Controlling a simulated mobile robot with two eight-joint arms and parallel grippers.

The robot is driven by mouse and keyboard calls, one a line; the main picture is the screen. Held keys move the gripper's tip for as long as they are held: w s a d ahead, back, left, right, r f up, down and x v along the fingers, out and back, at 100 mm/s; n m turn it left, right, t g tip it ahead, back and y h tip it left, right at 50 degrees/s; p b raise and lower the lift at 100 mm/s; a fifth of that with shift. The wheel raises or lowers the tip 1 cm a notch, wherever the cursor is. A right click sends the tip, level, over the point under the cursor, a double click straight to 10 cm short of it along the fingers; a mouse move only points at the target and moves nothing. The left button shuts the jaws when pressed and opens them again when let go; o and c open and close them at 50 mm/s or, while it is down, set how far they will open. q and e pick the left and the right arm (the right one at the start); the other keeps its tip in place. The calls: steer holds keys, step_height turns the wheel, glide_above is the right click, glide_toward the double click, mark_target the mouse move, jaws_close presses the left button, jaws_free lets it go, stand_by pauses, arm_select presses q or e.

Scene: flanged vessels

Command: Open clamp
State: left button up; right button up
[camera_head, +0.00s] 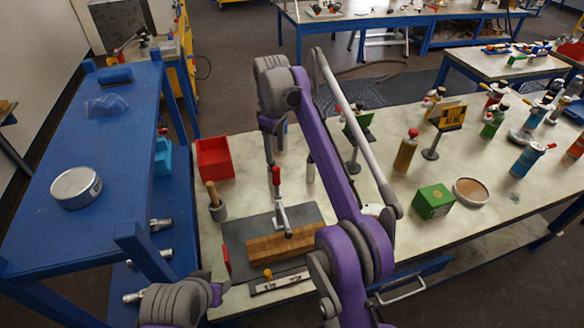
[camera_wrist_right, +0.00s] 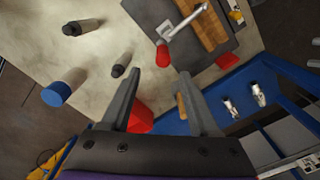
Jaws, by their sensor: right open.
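The clamp (camera_head: 283,216) has a metal arm and a red handle (camera_head: 277,176) standing upright. It stands on a dark grey plate (camera_head: 237,232) beside a wooden block (camera_head: 285,244). In the right wrist view, the clamp's metal arm (camera_wrist_right: 188,20) and red handle tip (camera_wrist_right: 162,55) lie just beyond my fingers. My right gripper (camera_head: 270,160) points down close to the handle. In its wrist view the gripper (camera_wrist_right: 160,76) has its fingers apart with nothing between them, and the handle tip is ahead of the gap. Whether they touch cannot be told. My left gripper is not in view.
A red bin (camera_head: 214,158) and a wooden-handled mallet (camera_head: 215,203) stand left of the plate. A green box (camera_head: 433,201), a round dish (camera_head: 471,191) and several bottles stand to the right. A blue bench (camera_head: 80,130) is at far left.

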mark_target(276, 177)
steer(key=f+b, duration=0.1)
steer(key=f, duration=0.2)
steer(key=f+b, duration=0.1)
steer(key=f, duration=0.2)
steer(key=f+b, duration=0.1)
steer(key=f, duration=0.2)
steer(key=shift+s+f, duration=0.25)
steer(key=shift+s, duration=0.1)
steer(key=shift+f, duration=0.6)
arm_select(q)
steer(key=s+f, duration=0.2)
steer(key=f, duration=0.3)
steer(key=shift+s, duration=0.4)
arm_select(e)
steer(key=shift+w, duration=0.1)
jaws_close()
